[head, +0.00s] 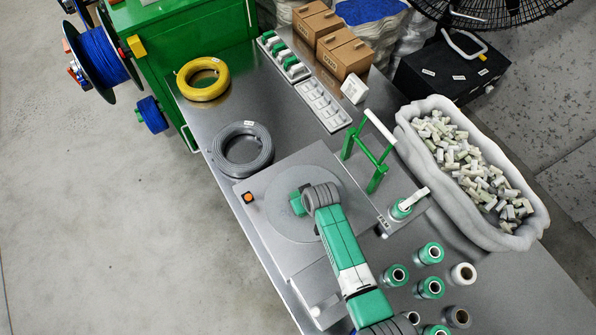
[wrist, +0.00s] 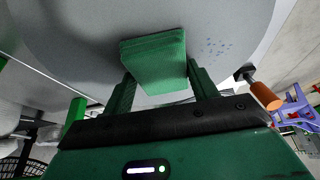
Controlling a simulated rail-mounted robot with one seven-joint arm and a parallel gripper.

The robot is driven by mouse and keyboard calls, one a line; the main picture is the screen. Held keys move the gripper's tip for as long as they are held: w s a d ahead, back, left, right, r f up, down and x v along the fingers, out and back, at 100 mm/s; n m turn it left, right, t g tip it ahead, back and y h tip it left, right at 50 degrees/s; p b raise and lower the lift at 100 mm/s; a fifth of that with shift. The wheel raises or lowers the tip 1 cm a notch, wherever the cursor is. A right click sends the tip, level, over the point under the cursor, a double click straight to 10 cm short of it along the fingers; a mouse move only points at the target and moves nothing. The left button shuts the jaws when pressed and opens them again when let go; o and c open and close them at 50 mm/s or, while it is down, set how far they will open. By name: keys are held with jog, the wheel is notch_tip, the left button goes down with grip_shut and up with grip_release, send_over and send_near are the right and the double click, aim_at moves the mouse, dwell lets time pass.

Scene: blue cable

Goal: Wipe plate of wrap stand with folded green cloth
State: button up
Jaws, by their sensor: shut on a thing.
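The wrap stand's round grey plate (head: 268,213) lies on a square grey base near the middle of the bench, and it fills the upper wrist view (wrist: 70,30). My gripper (head: 303,201) is over the plate. In the wrist view its fingers (wrist: 161,80) are shut on the folded green cloth (wrist: 155,58). The cloth also shows at the gripper's end in the head view (head: 295,204). I cannot tell for sure whether it touches the plate. Small blue specks (wrist: 215,48) lie on the plate, right of the cloth; my arm hides part of the plate in the head view.
An orange knob (head: 248,197) sits at the base's left corner. A green frame with a white roller (head: 371,150) stands to the right. Grey (head: 242,150) and yellow (head: 203,79) cable coils lie behind. Several green spools (head: 430,253) stand front right, near a bin of pale connectors (head: 540,215).

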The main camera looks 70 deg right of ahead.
aim_at(279, 214)
jog(key=shift+s+d+f, duration=0.1)
jog(key=shift+s+d, duration=0.4)
jog(key=shift+d, duration=0.2)
jog(key=shift+w+a+r, duration=0.1)
jog(key=shift+a+r, duration=0.05)
jog(key=shift+r, duration=0.05)
jog(key=shift+w+a+f+p, duration=0.1)
jog(key=shift+w+a+p, duration=0.15)
jog(key=shift+w+a, duration=0.95)
jog(key=shift+w+a+r+p, duration=0.1)
jog(key=shift+w+a+p, duration=0.2)
jog(key=shift+w+a, duration=0.85)
jog(key=shift+w+a+f+p, duration=0.1)
jog(key=shift+w+a+p, duration=0.3)
jog(key=shift+a, duration=1.4)
jog(key=shift+w+a+r, duration=0.2)
jog(key=shift+r, duration=0.05)
notch_tip(279, 214, up, 8)
jog(key=p, duration=0.7)
jog(key=shift+f, duration=0.2)
